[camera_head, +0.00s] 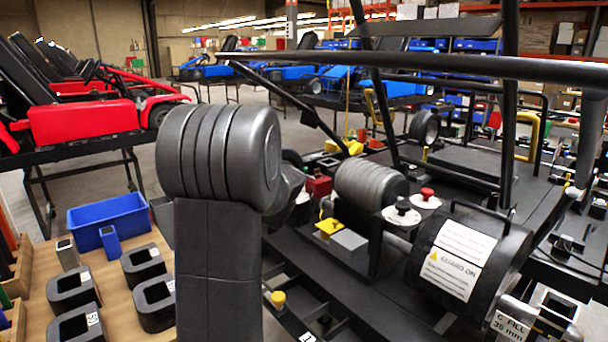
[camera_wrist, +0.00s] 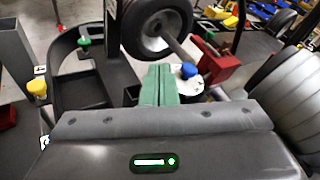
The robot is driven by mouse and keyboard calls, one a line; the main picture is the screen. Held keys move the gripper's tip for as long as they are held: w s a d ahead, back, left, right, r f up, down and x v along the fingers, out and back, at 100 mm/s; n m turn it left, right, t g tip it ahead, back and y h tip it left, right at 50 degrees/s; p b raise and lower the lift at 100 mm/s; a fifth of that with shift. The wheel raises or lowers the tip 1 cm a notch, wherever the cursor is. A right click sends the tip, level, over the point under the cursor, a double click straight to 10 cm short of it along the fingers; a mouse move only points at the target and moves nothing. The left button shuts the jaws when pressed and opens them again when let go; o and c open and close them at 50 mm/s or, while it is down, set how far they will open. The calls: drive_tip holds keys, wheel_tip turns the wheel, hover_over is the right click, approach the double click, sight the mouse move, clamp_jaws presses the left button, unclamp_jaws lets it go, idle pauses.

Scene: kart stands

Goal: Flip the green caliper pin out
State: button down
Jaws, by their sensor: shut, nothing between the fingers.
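A small green cap (camera_wrist: 84,42), which looks like the top of the green caliper pin, stands up from a black part at upper left in the wrist view. The pin's shaft is too small to make out. My gripper (camera_wrist: 160,68) shows two green fingers pressed together and empty, to the right of the green cap and apart from it. A blue cap (camera_wrist: 188,70) is just right of the fingertips, beside a red block (camera_wrist: 217,66). In the head view my own arm hides my gripper, and I cannot make out the green cap.
A yellow cap (camera_wrist: 38,90) stands at left in the wrist view, and a wheel (camera_wrist: 157,25) is beyond the fingers. In the head view, a guarded drum (camera_head: 465,255) and black frame bars (camera_head: 400,65) crowd the right. A blue bin (camera_head: 108,222) sits at left.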

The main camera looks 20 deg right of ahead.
drive_tip(key=w+d+m+h, duration=0.1)
drive_tip(key=d+m+h, duration=0.2)
drive_tip(key=d+m, duration=0.3)
drive_tip(key=d, duration=0.2)
drive_tip(key=shift+d+r+g, duration=0.25)
drive_tip(key=shift+d+g, duration=0.15)
drive_tip(key=shift+w, duration=0.25)
drive_tip(key=p, duration=0.6)
approach(305, 169)
drive_tip(key=x, duration=0.5)
drive_tip(key=shift+d+r, duration=0.1)
drive_tip(key=shift+r, duration=0.1)
drive_tip(key=shift+p+x, duration=0.5)
drive_tip(key=shift+x, duration=0.35)
drive_tip(key=shift+f, duration=0.2)
